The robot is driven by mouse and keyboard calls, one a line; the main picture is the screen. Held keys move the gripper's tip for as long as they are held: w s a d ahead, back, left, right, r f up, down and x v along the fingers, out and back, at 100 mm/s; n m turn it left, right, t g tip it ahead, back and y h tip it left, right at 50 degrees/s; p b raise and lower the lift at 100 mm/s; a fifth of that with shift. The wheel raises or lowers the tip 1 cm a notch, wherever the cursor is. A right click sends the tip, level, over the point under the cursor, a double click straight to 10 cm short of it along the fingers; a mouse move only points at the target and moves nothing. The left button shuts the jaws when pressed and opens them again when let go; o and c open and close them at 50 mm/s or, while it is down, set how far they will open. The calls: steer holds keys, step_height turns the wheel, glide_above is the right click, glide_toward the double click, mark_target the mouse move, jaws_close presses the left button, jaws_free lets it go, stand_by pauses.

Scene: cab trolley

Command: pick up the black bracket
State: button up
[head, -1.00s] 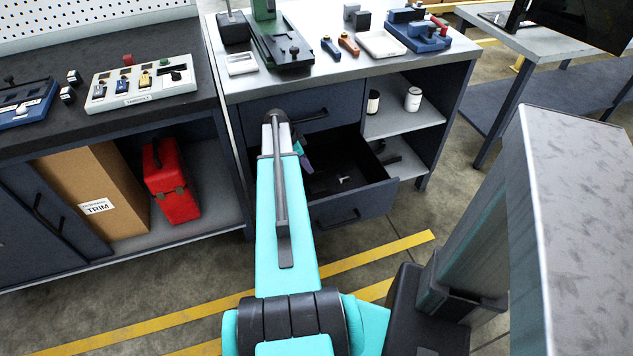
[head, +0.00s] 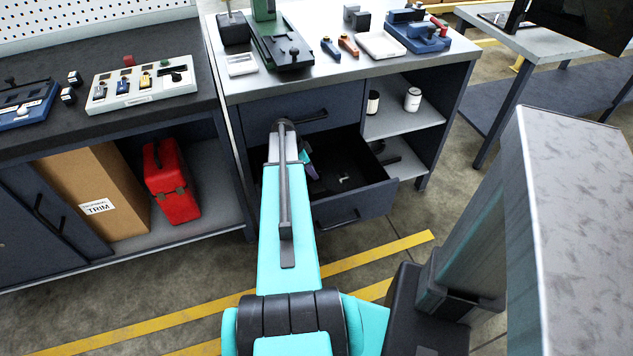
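I cannot make out the black bracket for certain. The open drawer (head: 352,208) of the middle bench has a dark interior, where a black part would be hard to tell apart. A small pale piece (head: 343,179) shows on its floor. A dark angular block (head: 356,17) stands on the bench top at the back, and I cannot tell whether it is the bracket. My arm reaches over the drawer's left side. A small teal and purple part near its far end shows at the drawer, but the gripper's fingers are hidden behind the arm.
A shut drawer (head: 312,117) sits above the open one. A red case (head: 170,182) and a cardboard box (head: 95,190) stand under the left bench. The bench top carries several tools.

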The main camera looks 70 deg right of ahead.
mark_target(317, 183)
steer(key=shift+x, duration=1.45)
jaws_close()
